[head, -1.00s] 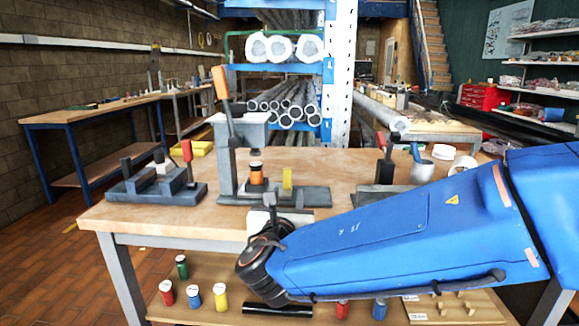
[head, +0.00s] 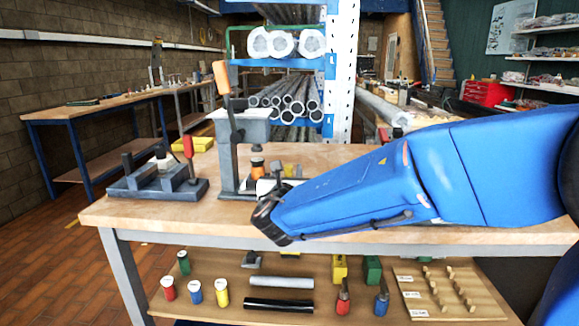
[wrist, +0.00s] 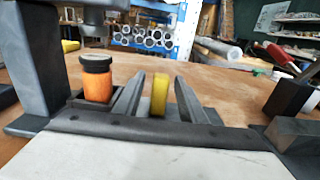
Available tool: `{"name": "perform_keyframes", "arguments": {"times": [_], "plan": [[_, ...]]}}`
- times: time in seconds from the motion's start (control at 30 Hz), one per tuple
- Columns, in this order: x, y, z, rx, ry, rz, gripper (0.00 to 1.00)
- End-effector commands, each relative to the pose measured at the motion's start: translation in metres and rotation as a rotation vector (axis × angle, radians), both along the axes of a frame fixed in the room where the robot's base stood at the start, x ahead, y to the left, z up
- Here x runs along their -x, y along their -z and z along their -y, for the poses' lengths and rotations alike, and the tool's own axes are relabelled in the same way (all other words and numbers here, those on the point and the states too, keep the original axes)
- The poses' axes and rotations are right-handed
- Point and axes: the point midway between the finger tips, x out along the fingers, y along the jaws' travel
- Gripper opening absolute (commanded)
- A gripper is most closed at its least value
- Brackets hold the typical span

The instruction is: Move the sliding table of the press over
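The press (head: 228,155) stands on the workbench, a grey column with an orange-handled lever. On its low sliding table (wrist: 76,101) an orange cylinder with a dark cap (wrist: 97,82) sits upright at the left; it also shows in the head view (head: 257,165). To its right a yellow upright grip (wrist: 159,96) stands between my gripper's two dark fingers. My gripper (wrist: 158,88) is open around the yellow grip, with a small gap on each side.
A grey fixture with a red handle (head: 188,158) stands left of the press. In the wrist view a dark block (wrist: 288,97) and a red-handled tool (wrist: 283,57) are to the right. The lower shelf (head: 230,310) holds several coloured cylinders and tools.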

Motion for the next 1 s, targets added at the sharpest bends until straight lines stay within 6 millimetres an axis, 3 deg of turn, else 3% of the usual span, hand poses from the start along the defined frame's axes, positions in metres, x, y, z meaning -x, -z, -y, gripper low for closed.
{"name": "perform_keyframes", "arguments": {"times": [0.1,0.3,0.67,0.7,0.87,1.0], "plan": [[-0.019,0.000,0.001,0.001,0.002,0.000,0.38],[-0.037,0.000,0.002,0.001,0.001,0.001,0.38],[-0.042,0.000,0.002,0.001,0.000,0.000,0.38],[-0.042,0.000,0.002,0.001,0.000,0.000,0.35],[-0.042,0.000,0.002,0.000,0.000,0.000,0.00],[-0.042,0.000,0.002,0.000,0.000,0.000,0.00]]}}
